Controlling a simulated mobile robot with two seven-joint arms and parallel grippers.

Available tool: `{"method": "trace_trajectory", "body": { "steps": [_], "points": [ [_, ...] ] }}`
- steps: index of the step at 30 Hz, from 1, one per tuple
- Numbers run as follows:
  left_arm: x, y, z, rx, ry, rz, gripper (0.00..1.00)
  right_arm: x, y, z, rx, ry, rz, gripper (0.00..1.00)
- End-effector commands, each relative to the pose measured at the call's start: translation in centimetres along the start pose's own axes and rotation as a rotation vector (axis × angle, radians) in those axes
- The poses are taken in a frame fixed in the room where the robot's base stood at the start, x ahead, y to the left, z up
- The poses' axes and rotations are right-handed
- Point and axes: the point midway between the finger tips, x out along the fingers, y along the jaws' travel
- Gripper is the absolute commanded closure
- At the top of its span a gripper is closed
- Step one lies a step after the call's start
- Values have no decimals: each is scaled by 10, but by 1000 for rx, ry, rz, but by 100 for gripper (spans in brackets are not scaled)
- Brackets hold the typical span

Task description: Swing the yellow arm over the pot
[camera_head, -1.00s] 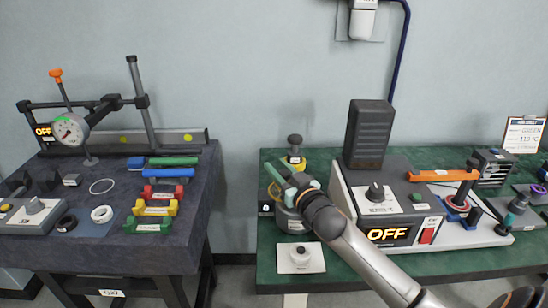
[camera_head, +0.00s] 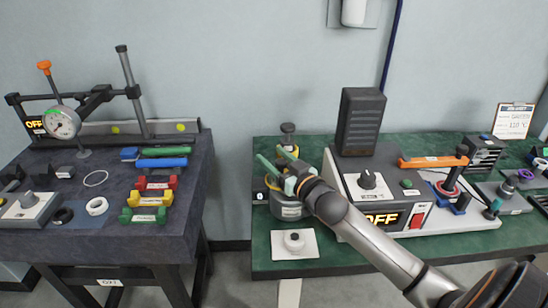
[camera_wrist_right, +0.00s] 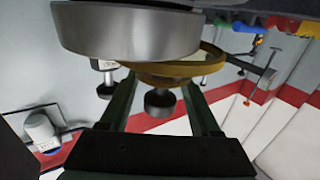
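The pot (camera_head: 289,211) is a dark grey round vessel at the left end of the green table. In the right wrist view its metal wall (camera_wrist_right: 125,32) fills the top. The yellow arm (camera_head: 271,184) shows only in part in the head view, behind my right gripper. In the right wrist view it is a yellow curved piece (camera_wrist_right: 180,72) beside the pot, with a dark knob (camera_wrist_right: 159,102). My right gripper (camera_head: 272,162) is open at the pot, its green fingers on either side of the knob, with gaps visible. My left gripper is not in view.
A control box (camera_head: 374,187) reading OFF, with a dark tower (camera_head: 360,122), stands right of the pot. A white plate with a knob (camera_head: 294,244) lies in front. Another table (camera_head: 110,244) with a gauge rig (camera_head: 62,122) is at left, across a gap.

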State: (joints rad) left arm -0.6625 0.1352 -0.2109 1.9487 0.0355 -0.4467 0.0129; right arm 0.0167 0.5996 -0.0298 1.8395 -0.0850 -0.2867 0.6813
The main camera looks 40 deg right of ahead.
Motion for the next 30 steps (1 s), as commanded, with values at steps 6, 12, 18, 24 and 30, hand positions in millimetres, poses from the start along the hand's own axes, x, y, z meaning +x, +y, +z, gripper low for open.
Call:
{"method": "trace_trajectory", "body": {
  "steps": [6, 12, 18, 24, 30],
  "points": [
    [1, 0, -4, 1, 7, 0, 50, 0, 0, 0, 0, 1, 0, 35],
    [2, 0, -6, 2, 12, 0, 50, -8, 0, 1, 1, -1, 0, 35],
    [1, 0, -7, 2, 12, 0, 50, -37, 0, 2, 3, -3, 0, 35],
    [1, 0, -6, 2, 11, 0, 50, -70, 0, 1, 1, -2, 0, 35],
    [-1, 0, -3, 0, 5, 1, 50, -101, 0, 1, 2, -3, 1, 35]
  ]
}}
